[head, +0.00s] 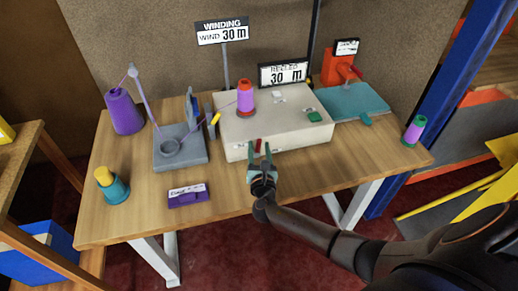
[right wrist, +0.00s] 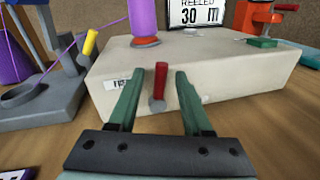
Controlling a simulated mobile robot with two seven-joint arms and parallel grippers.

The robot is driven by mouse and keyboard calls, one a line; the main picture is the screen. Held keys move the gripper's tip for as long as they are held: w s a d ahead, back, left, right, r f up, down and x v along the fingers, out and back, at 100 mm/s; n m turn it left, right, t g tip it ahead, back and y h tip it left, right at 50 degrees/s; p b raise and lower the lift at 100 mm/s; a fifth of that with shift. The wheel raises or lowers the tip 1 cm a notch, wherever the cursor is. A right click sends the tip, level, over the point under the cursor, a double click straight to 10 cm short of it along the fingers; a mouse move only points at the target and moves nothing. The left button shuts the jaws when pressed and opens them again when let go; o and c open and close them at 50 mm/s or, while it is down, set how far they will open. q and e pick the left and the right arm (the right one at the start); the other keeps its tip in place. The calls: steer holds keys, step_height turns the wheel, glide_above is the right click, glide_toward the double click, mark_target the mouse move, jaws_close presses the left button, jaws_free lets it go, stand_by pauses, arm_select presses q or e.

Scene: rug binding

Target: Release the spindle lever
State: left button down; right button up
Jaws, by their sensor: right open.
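A white winding box (head: 308,138) sits in the middle of the table with a purple-pink spool (head: 245,97) upright on top. A short red lever (right wrist: 159,88) stands on the box's front face. A yellow-handled lever (right wrist: 90,42) is at the box's left side. My right gripper (head: 261,150) is open in front of the box. In the right wrist view its green fingers (right wrist: 160,74) are on either side of the red lever, with gaps between. My left gripper is not in view.
A sign (head: 282,74) reads reeled 30 m, and another (head: 222,32) says wind 30 m. A large purple cone (head: 123,111) feeds thread past a grey guide stand (head: 180,158). A teal plate (head: 350,103) with an orange device (head: 341,68) is at right. The table's front right is clear.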

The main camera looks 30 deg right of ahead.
steer(key=shift+s, duration=0.1)
steer(key=v, duration=1.2)
steer(key=shift+s+a, duration=0.1)
steer(key=shift+s, duration=0.05)
